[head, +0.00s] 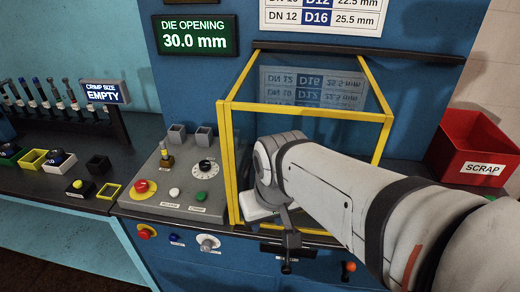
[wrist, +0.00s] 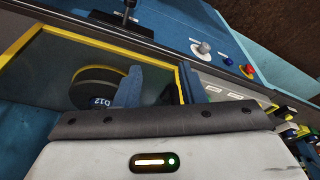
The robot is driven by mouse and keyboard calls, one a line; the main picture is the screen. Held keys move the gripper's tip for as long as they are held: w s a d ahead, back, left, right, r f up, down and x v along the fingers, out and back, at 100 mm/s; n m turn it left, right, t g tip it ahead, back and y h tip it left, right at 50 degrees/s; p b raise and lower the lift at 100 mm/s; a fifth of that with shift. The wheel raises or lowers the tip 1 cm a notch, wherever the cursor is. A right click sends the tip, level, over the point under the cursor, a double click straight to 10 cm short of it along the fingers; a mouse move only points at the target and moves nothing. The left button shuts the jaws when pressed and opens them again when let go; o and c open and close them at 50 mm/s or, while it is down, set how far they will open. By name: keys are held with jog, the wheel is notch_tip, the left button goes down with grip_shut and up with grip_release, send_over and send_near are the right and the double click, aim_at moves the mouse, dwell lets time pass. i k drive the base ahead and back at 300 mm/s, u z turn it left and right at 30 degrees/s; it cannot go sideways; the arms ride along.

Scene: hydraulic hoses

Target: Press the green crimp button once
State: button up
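The green crimp button (head: 201,196) sits at the right front of the sloped grey control panel (head: 180,210). It is uncovered in the head view, and I cannot make it out in the wrist view. My arm reaches in from the right, and its wrist stands in front of the yellow-framed guard, right of the panel and apart from the button. My gripper (wrist: 160,72) shows two separated fingers in the wrist view with nothing visible held between them. Its fingertips are not clear in the head view.
The panel also holds a red stop button (head: 140,187), white release button (head: 174,192) and black dial (head: 205,167). A yellow-framed guard (head: 228,155) stands beside it. A die marked D12 (wrist: 95,88) shows in the wrist view. A red scrap bin (head: 474,143) is at right.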

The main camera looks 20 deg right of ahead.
aim_at(200, 197)
jog(key=z, duration=0.05)
jog(key=k, duration=1.35)
jog(key=z, duration=0.45)
jog(key=i, duration=1)
jog(key=u, duration=0.05)
